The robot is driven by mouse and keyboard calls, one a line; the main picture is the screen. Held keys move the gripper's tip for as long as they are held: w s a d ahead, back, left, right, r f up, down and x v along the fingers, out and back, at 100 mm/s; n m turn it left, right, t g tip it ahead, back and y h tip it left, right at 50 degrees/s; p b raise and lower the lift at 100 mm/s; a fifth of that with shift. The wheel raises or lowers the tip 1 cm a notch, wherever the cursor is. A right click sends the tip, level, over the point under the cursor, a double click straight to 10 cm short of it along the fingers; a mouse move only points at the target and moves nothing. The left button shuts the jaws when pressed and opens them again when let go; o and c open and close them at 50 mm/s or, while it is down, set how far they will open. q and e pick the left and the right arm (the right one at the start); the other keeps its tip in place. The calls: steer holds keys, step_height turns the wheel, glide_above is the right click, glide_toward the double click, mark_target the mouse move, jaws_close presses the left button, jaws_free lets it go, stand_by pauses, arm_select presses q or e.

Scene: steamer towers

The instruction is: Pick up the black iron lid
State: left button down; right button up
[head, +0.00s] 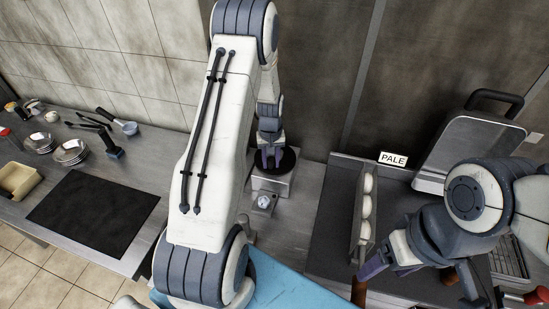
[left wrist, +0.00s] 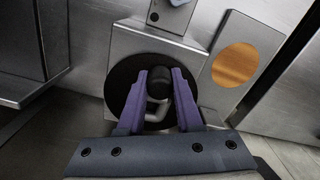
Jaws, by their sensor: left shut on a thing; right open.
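The black iron lid (head: 288,160) is a dark round disc at a small metal unit with a dial in the middle of the head view. In the left wrist view the lid (left wrist: 119,87) shows as a black disc with a raised handle. My left gripper (head: 270,158) points down over it. Its purple fingers (left wrist: 161,74) are shut on the lid's handle. The lid appears at the level of the unit's top; I cannot tell whether it is touching. My right gripper (head: 372,267) is open at the lower right, away from the lid, its fingers partly hidden.
A rack with pale round buns (head: 366,207) stands by the right gripper, near a sign reading PALE (head: 393,159). A metal appliance (head: 469,148) is at the right. A black mat (head: 94,212), small dishes (head: 71,152) and a tan container (head: 20,182) lie on the left counter.

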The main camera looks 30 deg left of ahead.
arm_select(q)
steer(key=shift+r, duration=0.2)
steer(key=shift+r+p, duration=0.7)
steer(key=shift+r, duration=0.1)
steer(key=shift+r, duration=0.15)
steer(key=shift+r+p, duration=1.85)
steer(key=shift+r, duration=0.55)
